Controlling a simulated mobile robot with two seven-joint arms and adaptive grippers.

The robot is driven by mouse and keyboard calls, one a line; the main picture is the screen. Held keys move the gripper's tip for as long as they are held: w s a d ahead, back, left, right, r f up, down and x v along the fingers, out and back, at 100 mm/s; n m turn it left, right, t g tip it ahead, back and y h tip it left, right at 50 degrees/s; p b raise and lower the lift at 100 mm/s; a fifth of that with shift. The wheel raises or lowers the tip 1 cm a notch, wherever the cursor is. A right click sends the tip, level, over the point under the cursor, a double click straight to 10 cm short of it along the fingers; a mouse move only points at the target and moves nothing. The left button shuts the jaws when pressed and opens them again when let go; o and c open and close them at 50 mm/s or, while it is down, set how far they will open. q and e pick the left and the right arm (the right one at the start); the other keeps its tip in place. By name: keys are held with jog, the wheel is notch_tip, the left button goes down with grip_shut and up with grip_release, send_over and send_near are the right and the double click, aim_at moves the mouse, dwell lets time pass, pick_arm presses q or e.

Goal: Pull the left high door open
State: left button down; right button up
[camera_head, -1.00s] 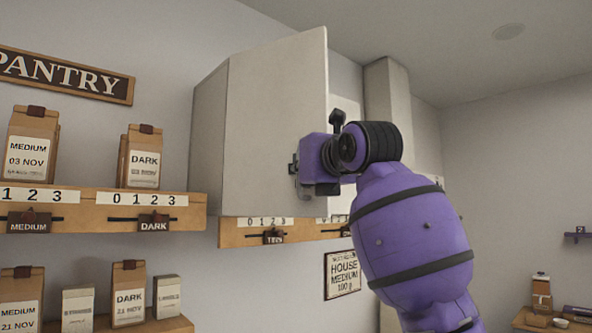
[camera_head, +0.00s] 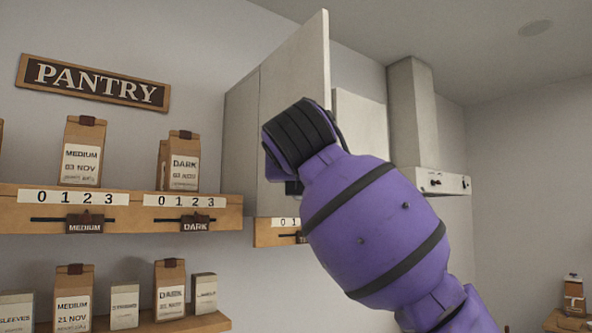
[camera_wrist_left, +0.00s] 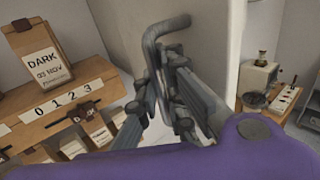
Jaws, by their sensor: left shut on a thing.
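The left high door (camera_head: 294,95) is a pale panel on the wall cabinet (camera_head: 241,130). It stands swung out from the cabinet, its free edge towards me. In the left wrist view the door (camera_wrist_left: 120,30) fills the upper middle, with a grey bent bar handle (camera_wrist_left: 152,45) on it. My left gripper (camera_wrist_left: 168,75) is shut on this handle, its dark fingers on either side of the bar. In the head view my purple left arm reaches up from the lower right, and its wrist hides the fingers and handle. My right gripper is not in view.
Shelves with coffee bags (camera_head: 83,150) and a PANTRY sign (camera_head: 94,82) are left of the cabinet. A pale panel (camera_head: 360,125) and a tall hood (camera_head: 412,110) stand right of the door. In the left wrist view, a machine (camera_wrist_left: 258,80) sits at right.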

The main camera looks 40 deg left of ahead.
pick_arm(q)
jog(key=shift+w+f, duration=0.1)
jog(key=shift+f, duration=0.1)
jog(key=c, duration=2.1)
grip_release()
jog(key=shift+d, duration=0.15)
jog(key=shift+o, duration=1.3)
jog(key=shift+d+r, duration=0.2)
jog(key=shift+d, duration=0.05)
jog(key=shift+s+a, duration=0.2)
jog(key=v, duration=1.2)
